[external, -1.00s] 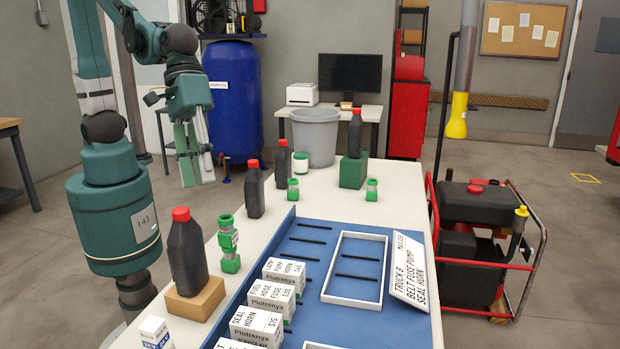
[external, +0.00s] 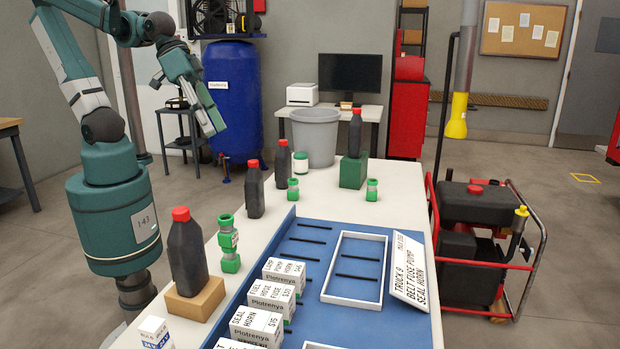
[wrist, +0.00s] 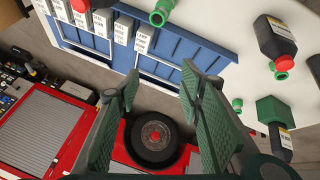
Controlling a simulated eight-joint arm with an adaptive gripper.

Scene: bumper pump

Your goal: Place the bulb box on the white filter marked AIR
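My gripper (external: 215,130) is in the air left of the table, away from the boxes. Its fingers are apart and empty in the wrist view (wrist: 160,85). A row of white labelled boxes stands at the blue tray's left side: one reads LAMP PUMP HORN (external: 284,272), one FUEL HOSE FUSE (external: 271,297), one SEAL HORN (external: 257,325). A small white box with blue print (external: 155,333) is cut off at the bottom left; I cannot read it fully. I cannot make out a bulb box or a filter marked AIR.
The blue tray (external: 310,262) holds a white frame (external: 325,297) and a leaning sign (external: 410,268). Black red-capped bottles (external: 187,252) and green fittings (external: 229,243) stand along the table's left side. A grey bin (external: 315,137) stands behind the table.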

